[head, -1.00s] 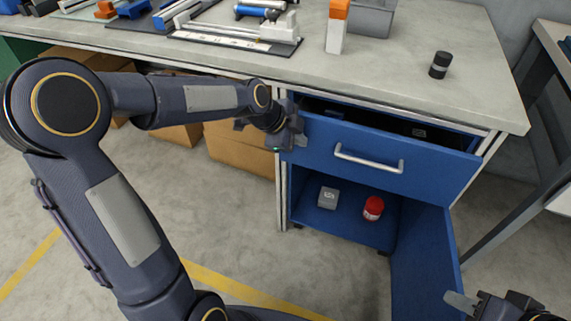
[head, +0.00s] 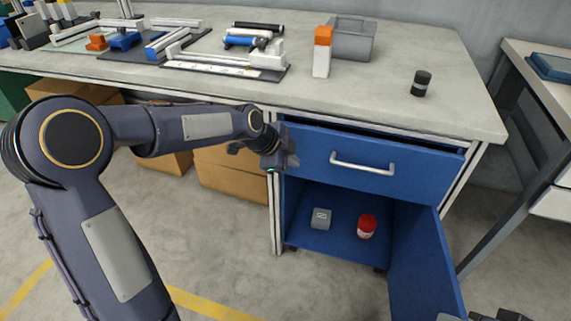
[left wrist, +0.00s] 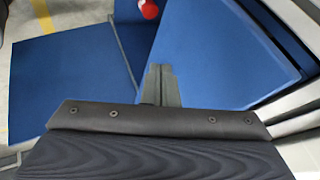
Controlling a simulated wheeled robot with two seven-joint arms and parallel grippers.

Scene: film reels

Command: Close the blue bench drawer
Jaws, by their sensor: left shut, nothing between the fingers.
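The blue bench drawer (head: 335,175) with its silver handle (head: 362,164) sits under the bench top in the head view. It stands slightly open, with a narrow dark gap along its top edge. My left gripper (head: 292,160) is at the left end of the drawer front, close against it; whether it touches is hard to tell. Its fingers are shut and empty, and they show against blue panels in the left wrist view (left wrist: 160,84). My right gripper (head: 495,317) is only partly in view at the bottom right, away from the drawer.
Below the drawer, the blue cabinet door (head: 425,265) hangs open. A red jar (head: 367,227) and a grey box (head: 320,218) stand inside. The bench top (head: 400,110) carries a black-banded cylinder (head: 421,83), an orange-topped white box (head: 322,52) and a grey bin (head: 352,40).

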